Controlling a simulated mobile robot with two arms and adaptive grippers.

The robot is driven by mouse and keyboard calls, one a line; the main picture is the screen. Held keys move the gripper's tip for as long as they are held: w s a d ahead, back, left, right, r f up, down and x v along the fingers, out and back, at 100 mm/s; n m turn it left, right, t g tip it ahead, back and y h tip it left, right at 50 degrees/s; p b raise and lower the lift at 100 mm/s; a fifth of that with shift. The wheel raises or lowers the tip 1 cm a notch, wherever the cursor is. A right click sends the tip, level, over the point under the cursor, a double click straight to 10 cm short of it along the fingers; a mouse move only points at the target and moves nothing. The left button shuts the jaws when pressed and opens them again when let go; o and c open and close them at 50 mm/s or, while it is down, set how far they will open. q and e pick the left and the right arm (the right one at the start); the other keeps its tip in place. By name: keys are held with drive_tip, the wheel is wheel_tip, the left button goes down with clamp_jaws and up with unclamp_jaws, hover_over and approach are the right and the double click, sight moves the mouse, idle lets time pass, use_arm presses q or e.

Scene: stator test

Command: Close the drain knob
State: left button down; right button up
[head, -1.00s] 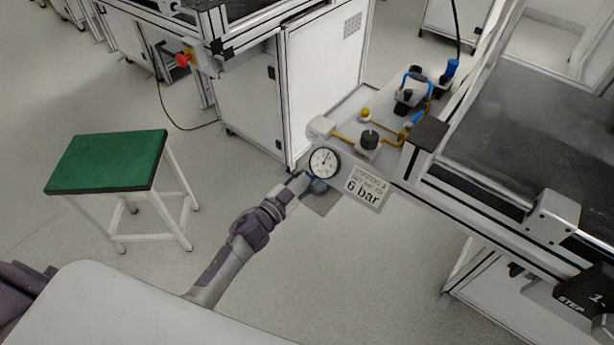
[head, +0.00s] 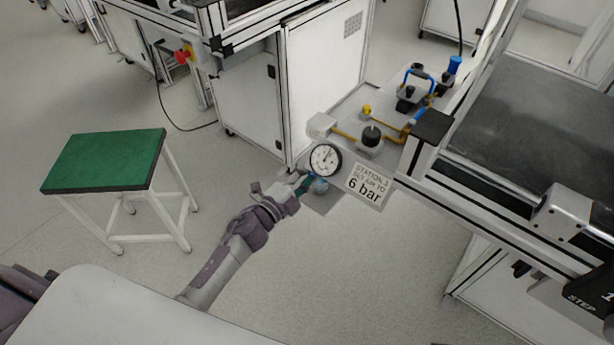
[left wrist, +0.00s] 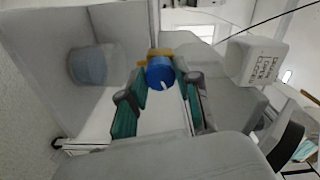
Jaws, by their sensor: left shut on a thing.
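The blue drain knob (left wrist: 160,72) sits between the teal fingers of my left gripper (left wrist: 164,78) in the left wrist view, with a yellow-brown part behind it. The gripper is shut on it. In the head view my left gripper (head: 306,182) is just below the round white pressure gauge (head: 325,160), at the bluish bowl (head: 319,186) under the bench plate. The knob is hidden there by the fingers and bowl. My right gripper is in neither view.
A "6 bar" sign (head: 367,186) hangs right of the gauge. Above are a black knob (head: 371,135), yellow pipes and a blue-handled valve (head: 412,85). A green-topped stool (head: 105,158) stands left. The floor below my left arm is clear.

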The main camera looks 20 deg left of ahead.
use_arm(q)
drive_tip(key=shift+f+m+b, duration=0.1)
drive_tip(key=shift+m+b, duration=0.65)
drive_tip(key=shift+m, duration=1.85)
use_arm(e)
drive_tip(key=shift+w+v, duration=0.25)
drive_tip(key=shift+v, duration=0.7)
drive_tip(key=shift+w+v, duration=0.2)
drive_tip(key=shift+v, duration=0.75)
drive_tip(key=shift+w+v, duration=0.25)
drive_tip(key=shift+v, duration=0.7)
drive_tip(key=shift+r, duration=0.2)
use_arm(q)
drive_tip(key=c, duration=0.8)
unclamp_jaws()
drive_tip(key=shift+s, duration=0.15)
drive_tip(key=v, duration=1.2)
